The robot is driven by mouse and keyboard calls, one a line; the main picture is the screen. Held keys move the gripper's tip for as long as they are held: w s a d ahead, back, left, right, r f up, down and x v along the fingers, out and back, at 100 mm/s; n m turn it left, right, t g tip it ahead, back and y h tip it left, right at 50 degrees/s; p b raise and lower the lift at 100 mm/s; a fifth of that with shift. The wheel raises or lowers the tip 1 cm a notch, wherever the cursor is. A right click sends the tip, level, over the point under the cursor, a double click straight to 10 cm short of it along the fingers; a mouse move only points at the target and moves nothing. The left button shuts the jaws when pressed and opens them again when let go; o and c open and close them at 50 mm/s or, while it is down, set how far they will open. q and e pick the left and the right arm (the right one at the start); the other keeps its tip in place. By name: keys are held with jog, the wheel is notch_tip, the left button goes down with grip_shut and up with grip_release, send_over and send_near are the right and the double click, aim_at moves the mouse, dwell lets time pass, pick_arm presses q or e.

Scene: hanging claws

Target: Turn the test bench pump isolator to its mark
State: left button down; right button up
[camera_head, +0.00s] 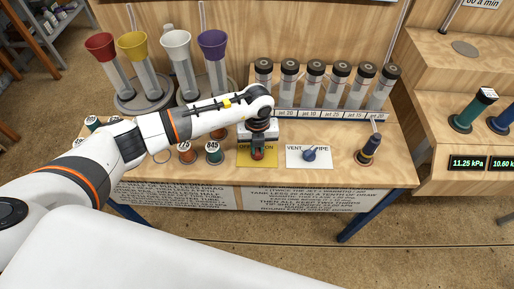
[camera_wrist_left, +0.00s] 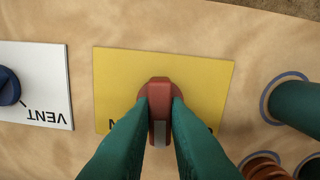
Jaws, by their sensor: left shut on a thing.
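The red isolator knob (camera_head: 257,155) stands on a yellow plate (camera_head: 243,161) on the wooden bench, partly hidden by my gripper. The left wrist view shows the knob (camera_wrist_left: 160,84) from above, with a pale stripe at its lower end. My left gripper (camera_head: 258,146) reaches down from above. Its green fingers (camera_wrist_left: 160,108) are shut on the knob, one on each side. The fingers cover most of the plate's lettering, and I cannot make out a mark on the plate (camera_wrist_left: 118,73). My right gripper is out of view.
A white VENT PIPE plate with a blue knob (camera_head: 310,155) lies just right of the yellow plate. A dark bottle-shaped piece (camera_head: 369,150) stands farther right. Numbered green and orange spools (camera_head: 213,152) stand to the left. Labelled jet tubes (camera_head: 312,88) and coloured funnels (camera_head: 176,43) stand behind.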

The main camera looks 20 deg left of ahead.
pick_arm(q)
jog(key=shift+n, duration=0.9)
jog(key=shift+r+n+p, duration=0.15)
jog(key=shift+n+p, duration=0.5)
jog(key=shift+n, duration=0.15)
jog(key=n+p, duration=0.1)
jog(key=n, duration=0.2)
jog(key=c, duration=1.8)
grip_release()
jog(key=shift+n, duration=0.4)
jog(key=o, duration=0.7)
